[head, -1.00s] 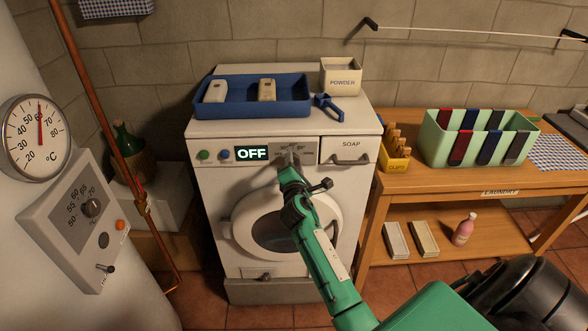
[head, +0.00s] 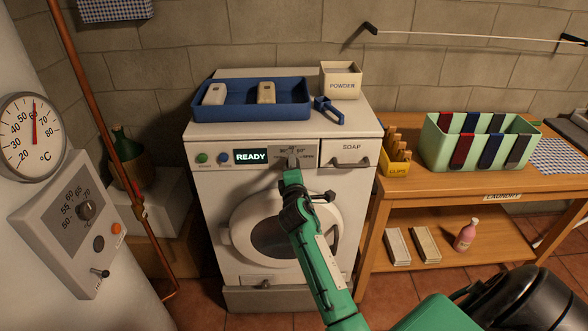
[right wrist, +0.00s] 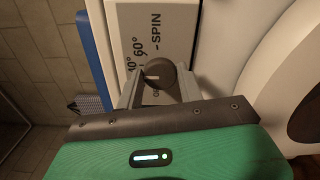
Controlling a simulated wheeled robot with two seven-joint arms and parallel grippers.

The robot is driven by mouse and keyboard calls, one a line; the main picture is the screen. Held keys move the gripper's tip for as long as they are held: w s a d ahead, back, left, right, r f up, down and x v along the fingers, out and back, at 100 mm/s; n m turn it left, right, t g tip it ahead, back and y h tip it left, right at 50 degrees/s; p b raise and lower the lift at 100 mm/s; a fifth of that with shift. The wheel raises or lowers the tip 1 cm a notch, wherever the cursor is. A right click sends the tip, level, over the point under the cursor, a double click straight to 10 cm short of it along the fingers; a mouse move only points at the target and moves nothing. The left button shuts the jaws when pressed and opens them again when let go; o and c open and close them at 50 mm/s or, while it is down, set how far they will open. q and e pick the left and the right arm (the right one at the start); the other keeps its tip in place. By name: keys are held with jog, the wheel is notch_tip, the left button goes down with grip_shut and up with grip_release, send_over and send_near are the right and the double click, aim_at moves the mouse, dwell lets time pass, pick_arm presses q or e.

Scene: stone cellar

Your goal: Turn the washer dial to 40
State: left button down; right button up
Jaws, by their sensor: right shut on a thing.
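The white washer (head: 213,190) stands against the stone wall in the head view. Its display (head: 251,156) reads READY. My right gripper (head: 292,163) is at the control panel, over the dial, which it largely hides there. In the right wrist view my right gripper (right wrist: 158,92) is shut on the dark round dial (right wrist: 157,72), one finger on each side. The dial's pale pointer mark points left in that picture. Printed labels beside it include 60° and SPIN; another label is partly hidden by a finger. My left gripper is not in view.
A blue tray (head: 198,107), a powder box (head: 341,82) and a blue clip (head: 328,111) sit on the washer. The soap drawer (head: 347,149) is right of the dial. A wooden table (head: 440,187) stands at right; a copper pipe (head: 100,110) is at left.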

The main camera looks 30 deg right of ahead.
jog(key=shift+f, duration=0.15)
jog(key=o, duration=1)
jog(key=b+v, duration=0.2)
jog(key=v, duration=1.2)
jog(key=shift+d+b, duration=0.1)
jog(key=shift+b, duration=0.25)
